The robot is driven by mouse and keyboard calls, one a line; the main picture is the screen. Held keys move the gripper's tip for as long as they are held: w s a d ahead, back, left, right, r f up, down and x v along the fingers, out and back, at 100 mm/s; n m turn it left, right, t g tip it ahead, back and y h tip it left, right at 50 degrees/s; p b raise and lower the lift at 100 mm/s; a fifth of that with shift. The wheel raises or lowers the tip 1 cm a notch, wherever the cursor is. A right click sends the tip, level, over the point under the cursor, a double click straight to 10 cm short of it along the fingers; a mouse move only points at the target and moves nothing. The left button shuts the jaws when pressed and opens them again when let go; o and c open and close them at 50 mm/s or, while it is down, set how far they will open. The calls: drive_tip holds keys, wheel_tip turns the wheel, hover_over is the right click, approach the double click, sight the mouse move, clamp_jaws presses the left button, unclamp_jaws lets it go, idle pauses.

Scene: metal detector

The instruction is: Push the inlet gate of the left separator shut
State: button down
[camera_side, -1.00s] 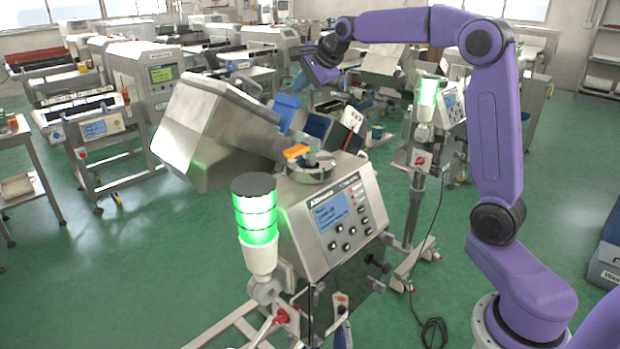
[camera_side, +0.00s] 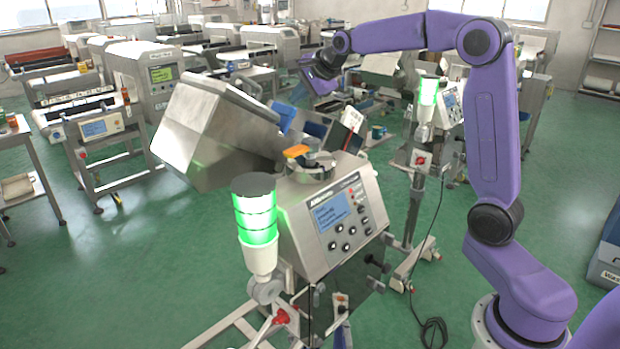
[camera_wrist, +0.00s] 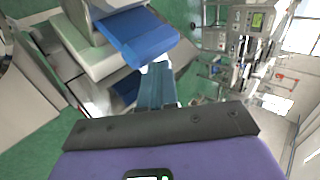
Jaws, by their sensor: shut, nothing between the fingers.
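The left separator (camera_side: 335,215) is the near grey steel unit with a screen and buttons, a green lamp stack (camera_side: 255,215) and a large tilted steel hopper (camera_side: 215,130). On its top is a round metal collar (camera_side: 318,175) with an orange tab (camera_side: 296,151) at its upper edge. I cannot tell for sure that this tab is the inlet gate, nor how far the gate stands open. My gripper (camera_side: 318,92) is beyond the separator, above and apart from the collar, and its tips are hard to make out. In the wrist view the blue-grey fingers (camera_wrist: 157,82) are together and empty.
The right separator (camera_side: 452,105) stands behind and to the right, with its own green lamp (camera_side: 428,95). Blue bins (camera_side: 318,124) lie behind the left separator; a blue tray (camera_wrist: 140,38) is near my fingers in the wrist view.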

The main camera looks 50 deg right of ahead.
drive_tip(key=shift+a+f, duration=0.5)
drive_tip(key=shift+f, duration=0.15)
drive_tip(key=shift+r, duration=3.55)
